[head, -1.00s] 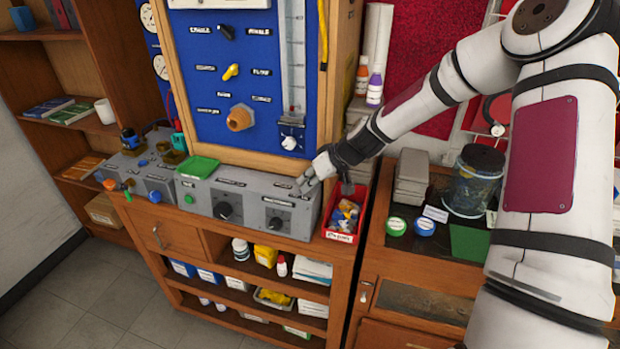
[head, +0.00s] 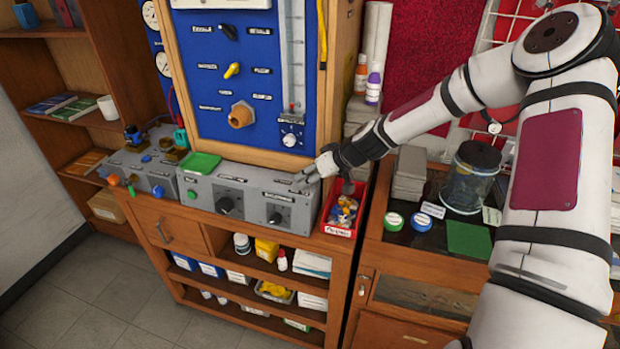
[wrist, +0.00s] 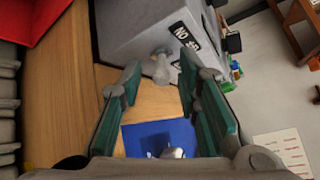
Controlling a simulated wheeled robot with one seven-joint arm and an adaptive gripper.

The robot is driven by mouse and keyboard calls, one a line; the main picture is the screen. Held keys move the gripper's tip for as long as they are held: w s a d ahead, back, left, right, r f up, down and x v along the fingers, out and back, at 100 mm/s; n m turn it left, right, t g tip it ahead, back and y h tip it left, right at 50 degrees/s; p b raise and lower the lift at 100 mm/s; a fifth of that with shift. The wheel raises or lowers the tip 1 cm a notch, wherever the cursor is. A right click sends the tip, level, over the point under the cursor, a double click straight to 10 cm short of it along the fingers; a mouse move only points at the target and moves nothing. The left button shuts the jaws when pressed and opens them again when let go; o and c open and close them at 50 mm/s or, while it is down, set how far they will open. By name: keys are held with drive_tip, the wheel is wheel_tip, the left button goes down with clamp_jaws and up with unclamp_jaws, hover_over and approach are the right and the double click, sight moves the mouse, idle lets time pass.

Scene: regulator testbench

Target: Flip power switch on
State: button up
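My gripper (wrist: 160,66) is open, with one teal-padded finger on each side of the switch in the picture. I cannot tell whether either finger touches it. In the head view my gripper (head: 304,178) is over the right end of the grey control box (head: 245,206), and its fingers hide the switch there.
A red bin (head: 339,229) of small parts stands just right of the box. A blue panel (head: 222,110) in a wooden frame rises behind it. A green tray (head: 200,162) lies on the box's left end. A glass jar (head: 468,180) stands on the right bench.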

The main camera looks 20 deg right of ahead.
drive_tip(key=v, duration=1.2)
idle(0.3)
drive_tip(key=s+a+r+m+h, duration=0.1)
drive_tip(key=s+r, duration=0.4)
drive_tip(key=s, duration=0.5)
drive_tip(key=s+a+r+m+h, duration=0.1)
drive_tip(key=s+a+r, duration=0.3)
drive_tip(key=s, duration=0.6)
drive_tip(key=s+a+r+m+g+h, duration=0.1)
drive_tip(key=s+a+r+h, duration=0.2)
drive_tip(key=s+r, duration=0.5)
drive_tip(key=s, duration=0.2)
drive_tip(key=shift+s+m, duration=0.3)
drive_tip(key=shift+s, duration=0.05)
